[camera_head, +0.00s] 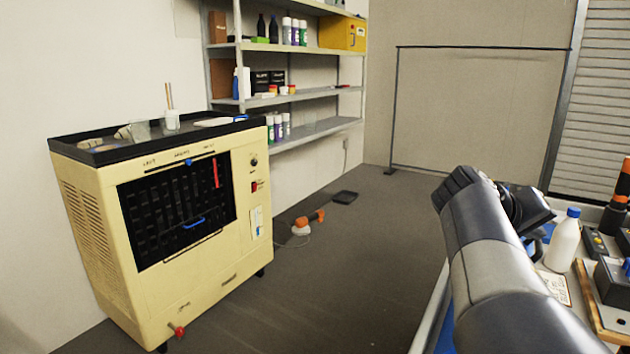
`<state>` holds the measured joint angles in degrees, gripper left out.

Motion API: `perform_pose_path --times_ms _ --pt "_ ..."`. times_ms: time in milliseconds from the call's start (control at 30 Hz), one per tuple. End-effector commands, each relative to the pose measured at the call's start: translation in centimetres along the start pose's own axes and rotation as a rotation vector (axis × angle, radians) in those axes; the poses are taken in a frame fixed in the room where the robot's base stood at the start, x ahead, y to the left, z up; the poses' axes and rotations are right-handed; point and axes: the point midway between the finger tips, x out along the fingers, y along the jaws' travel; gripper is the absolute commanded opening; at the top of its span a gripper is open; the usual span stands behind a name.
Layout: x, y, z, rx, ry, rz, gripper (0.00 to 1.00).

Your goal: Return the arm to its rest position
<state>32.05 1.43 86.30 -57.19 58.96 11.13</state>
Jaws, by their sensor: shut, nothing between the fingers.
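My arm (487,252) rises from the lower right corner, with grey links and a dark joint at its upper end. Dark parts of my arm (528,207) show just behind and to the right of that joint, over the edge of the workbench. My gripper's fingers cannot be made out; the arm itself hides what lies behind it. No object is seen held by the arm.
A cream cabinet machine (245,240) stands at left. Shelves (325,130) with bottles stand behind it. An orange tool (309,217) lies on the floor. A white bottle (563,242) stands on the bench right of my arm. The middle floor is mostly clear.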

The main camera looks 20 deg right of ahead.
Motion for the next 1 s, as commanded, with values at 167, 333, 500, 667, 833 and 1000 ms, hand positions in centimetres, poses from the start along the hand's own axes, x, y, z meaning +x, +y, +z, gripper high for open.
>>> perform_pose_path --times_ms 167,333,500,667,833,1000 --pt "-0.9 -2.6 -0.8 -0.079 -0.017 0.034 0.00" --pt "-2.3 -3.8 -2.2 -0.145 -0.015 0.098 0.00" --pt "-3.8 -5.2 -3.6 -0.215 -0.015 0.169 0.00" --pt "-5.2 -6.8 -5.0 -0.288 -0.011 0.244 0.00" --pt "-6.6 -8.3 -6.4 -0.356 -0.009 0.321 0.00" --pt "-7.2 -9.2 -7.0 -0.393 -0.009 0.363 0.00"
